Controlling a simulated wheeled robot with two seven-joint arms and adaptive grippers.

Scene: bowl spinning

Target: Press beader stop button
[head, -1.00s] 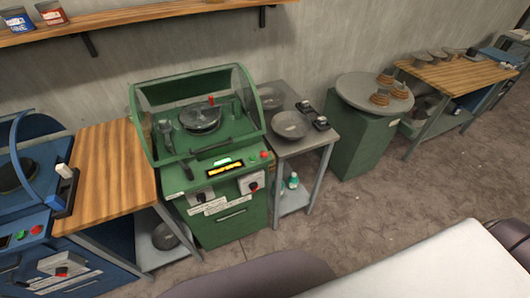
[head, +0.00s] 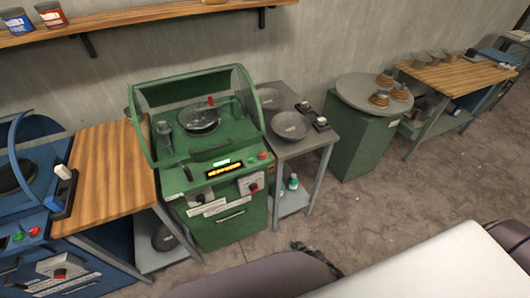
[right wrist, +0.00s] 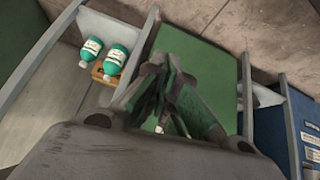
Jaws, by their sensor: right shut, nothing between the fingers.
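The green machine (head: 228,212) stands against the wall with a clear curved cover over a round dark plate. Its sloped front has a lit display (head: 225,170), a red button (head: 263,155) at the right and a red-marked knob (head: 254,188) below. At the left edge a blue machine (head: 30,205) has a green button (head: 18,236) and a red button (head: 35,231). I cannot tell which is the beader. My right gripper (head: 310,253) is low in front of the green machine, away from its buttons. In the right wrist view my right gripper (right wrist: 165,118) is shut and empty.
A grey side table (head: 311,137) with bowls stands right of the green machine. Green bottles (right wrist: 115,58) sit on its lower shelf. A wooden-topped table (head: 112,170) is between the machines. A pale surface (head: 440,270) fills the lower right; floor is free behind it.

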